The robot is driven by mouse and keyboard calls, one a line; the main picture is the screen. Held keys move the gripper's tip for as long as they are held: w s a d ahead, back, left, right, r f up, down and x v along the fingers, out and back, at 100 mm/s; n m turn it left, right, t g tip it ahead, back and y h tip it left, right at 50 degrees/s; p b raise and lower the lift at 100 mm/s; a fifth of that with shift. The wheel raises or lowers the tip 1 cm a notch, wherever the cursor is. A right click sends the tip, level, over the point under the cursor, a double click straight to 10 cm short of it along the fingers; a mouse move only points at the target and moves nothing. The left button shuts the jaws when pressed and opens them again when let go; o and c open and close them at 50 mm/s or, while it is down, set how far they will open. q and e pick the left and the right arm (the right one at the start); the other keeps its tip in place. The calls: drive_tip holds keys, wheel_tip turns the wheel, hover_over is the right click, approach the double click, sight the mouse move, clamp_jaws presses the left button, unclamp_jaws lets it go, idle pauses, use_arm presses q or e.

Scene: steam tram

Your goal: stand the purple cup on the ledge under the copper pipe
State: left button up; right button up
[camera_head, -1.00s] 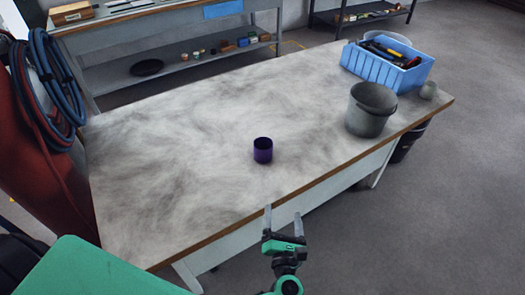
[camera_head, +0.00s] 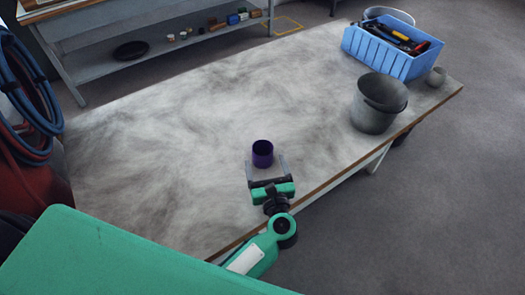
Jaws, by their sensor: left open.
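The purple cup (camera_head: 262,154) stands upright on the worn grey table (camera_head: 170,150), near its front edge. My left gripper (camera_head: 267,165) is open at the cup's near side. Its two fingers point at the cup, one toward each side, and I cannot tell whether they touch it. My right gripper is not in view. No copper pipe or ledge under one can be made out.
Coiled hoses (camera_head: 25,95) hang at the left. A shelf unit (camera_head: 90,50) stands behind. The table's middle is clear.

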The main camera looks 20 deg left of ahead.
sight(261, 142)
use_arm(q)
drive_tip(key=x, duration=0.3)
drive_tip(key=shift+w+a, duration=0.1)
drive_tip(key=shift+w, duration=0.05)
drive_tip(key=shift+w+a+r+p, duration=0.15)
drive_tip(key=shift+w+p, duration=0.4)
drive_tip(key=shift+p, duration=0.2)
drive_tip(key=p+x, duration=0.1)
drive_tip(key=x, duration=0.2)
drive_tip(key=shift+w+f, duration=0.2)
drive_tip(key=shift+w, duration=0.05)
drive_tip(key=shift+w+a+f, duration=0.1)
drive_tip(key=shift+w+a, duration=0.05)
drive_tip(key=shift+w, duration=0.05)
drive_tip(key=shift+c, duration=0.2)
drive_tip(key=c, duration=1.1)
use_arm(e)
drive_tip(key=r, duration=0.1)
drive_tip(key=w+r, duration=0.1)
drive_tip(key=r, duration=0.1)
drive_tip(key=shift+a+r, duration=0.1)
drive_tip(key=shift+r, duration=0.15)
